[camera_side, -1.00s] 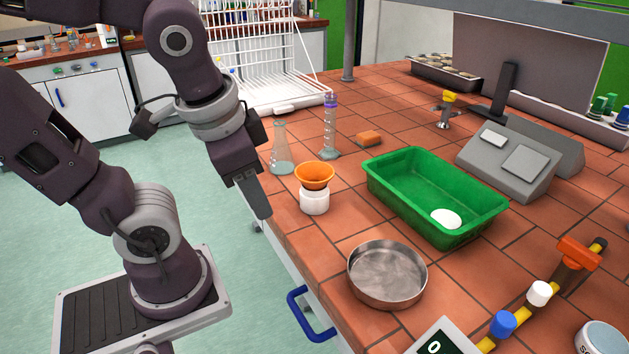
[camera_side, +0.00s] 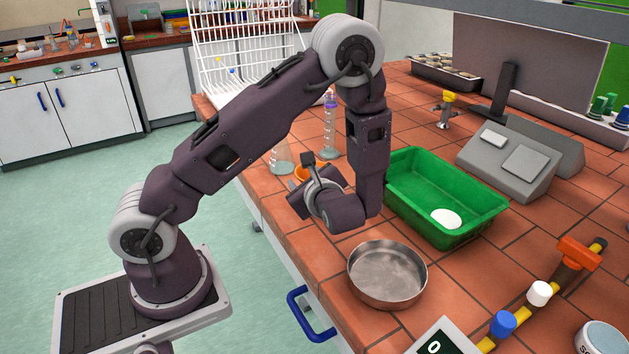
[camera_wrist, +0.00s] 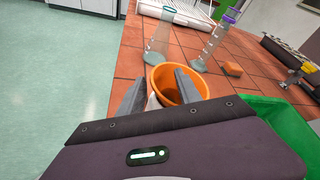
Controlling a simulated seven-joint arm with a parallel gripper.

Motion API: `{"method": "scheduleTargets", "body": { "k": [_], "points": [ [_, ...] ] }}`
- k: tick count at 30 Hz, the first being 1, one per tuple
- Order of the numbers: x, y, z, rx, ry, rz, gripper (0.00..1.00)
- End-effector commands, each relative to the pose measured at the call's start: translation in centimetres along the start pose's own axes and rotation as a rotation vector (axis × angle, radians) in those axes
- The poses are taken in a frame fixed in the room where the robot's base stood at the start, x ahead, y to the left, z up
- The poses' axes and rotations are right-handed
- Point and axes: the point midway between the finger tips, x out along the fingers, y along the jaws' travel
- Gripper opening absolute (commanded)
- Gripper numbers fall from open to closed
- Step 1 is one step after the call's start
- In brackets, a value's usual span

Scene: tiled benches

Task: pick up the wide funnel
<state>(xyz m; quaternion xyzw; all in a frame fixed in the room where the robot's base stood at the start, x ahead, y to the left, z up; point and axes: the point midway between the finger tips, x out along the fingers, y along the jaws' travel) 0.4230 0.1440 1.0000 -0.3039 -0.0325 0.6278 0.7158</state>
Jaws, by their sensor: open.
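The wide funnel (camera_wrist: 166,72) is orange. In the wrist view its round mouth lies just beyond and between my two finger tips. In the side view only a small part of the funnel's rim (camera_side: 304,171) shows; my arm and gripper hide the rest, and the white holder under it is mostly hidden. My gripper (camera_wrist: 160,82) is open, its grey fingers spread to either side of the funnel's near part. Whether the fingers touch the funnel I cannot tell.
A conical flask (camera_wrist: 158,40) and a measuring cylinder (camera_wrist: 209,45) stand behind the funnel. An orange block (camera_wrist: 232,69) lies beyond. A green tray (camera_side: 474,237) stands to the right and a round metal pan (camera_side: 388,283) in front.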

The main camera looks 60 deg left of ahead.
Motion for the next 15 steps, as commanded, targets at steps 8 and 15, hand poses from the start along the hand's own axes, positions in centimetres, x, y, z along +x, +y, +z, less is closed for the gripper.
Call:
{"method": "scheduleTargets", "body": {
  "k": [8,15],
  "points": [
    [1.33,0.04,0.00,0.000,0.001,0.001,0.41],
    [1.30,0.04,0.01,0.000,0.001,0.002,0.03]
  ]
}}
